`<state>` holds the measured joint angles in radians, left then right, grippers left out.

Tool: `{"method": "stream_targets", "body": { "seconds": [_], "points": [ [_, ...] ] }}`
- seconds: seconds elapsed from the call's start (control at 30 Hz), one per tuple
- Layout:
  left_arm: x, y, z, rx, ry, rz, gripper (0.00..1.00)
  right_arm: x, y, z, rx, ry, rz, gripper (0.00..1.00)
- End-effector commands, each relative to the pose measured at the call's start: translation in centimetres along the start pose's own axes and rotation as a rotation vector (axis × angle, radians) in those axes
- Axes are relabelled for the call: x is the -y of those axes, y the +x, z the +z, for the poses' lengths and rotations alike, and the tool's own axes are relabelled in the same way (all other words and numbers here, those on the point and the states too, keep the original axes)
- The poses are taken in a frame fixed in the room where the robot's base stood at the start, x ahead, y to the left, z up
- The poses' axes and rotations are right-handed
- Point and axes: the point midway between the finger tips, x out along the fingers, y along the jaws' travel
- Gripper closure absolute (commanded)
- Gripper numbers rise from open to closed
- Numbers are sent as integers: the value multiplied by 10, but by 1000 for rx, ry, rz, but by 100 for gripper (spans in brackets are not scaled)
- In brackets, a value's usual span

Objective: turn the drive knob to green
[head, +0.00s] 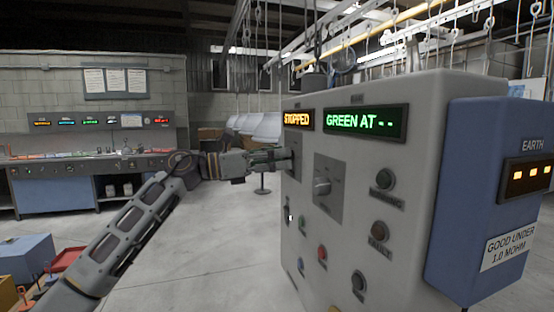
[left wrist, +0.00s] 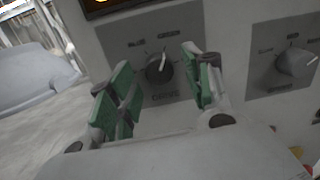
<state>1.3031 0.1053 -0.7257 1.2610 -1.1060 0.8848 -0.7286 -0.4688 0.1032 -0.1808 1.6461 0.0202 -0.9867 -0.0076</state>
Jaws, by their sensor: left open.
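The drive knob (left wrist: 158,69) is a dark round knob with a pale pointer, on a grey plate in the left wrist view; its label is blurred. The pointer leans up and slightly right. My left gripper (left wrist: 156,78) has its green-padded fingers spread, one on each side of the knob in that view, and nothing is held. I cannot tell whether the pads touch the knob. In the head view my left gripper (head: 284,158) reaches the upper left of the panel front (head: 420,110) and mostly hides this knob.
A second, grey knob (head: 322,184) sits to the right on its own plate. Several push buttons lie below. A blue EARTH box (head: 490,200) is at the right. Open floor (head: 200,250) lies left of the panel.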

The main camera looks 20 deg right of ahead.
Motion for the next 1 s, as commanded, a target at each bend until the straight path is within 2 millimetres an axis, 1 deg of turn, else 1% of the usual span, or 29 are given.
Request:
{"method": "stream_targets", "body": {
  "seconds": [0.03,0.17,0.37,0.57,1.0],
  "points": [
    [0,0,0,1,0,0,50,0,1,3,4,1,0,60],
    [0,-3,1,1,0,1,50,0,1,2,3,1,0,60],
    [-1,-16,1,1,1,2,50,0,0,1,1,0,0,60],
    [-1,-38,0,2,-1,2,50,0,0,0,1,0,0,60],
    [-1,-96,0,0,1,3,50,0,0,0,0,0,0,60]
  ]
}}
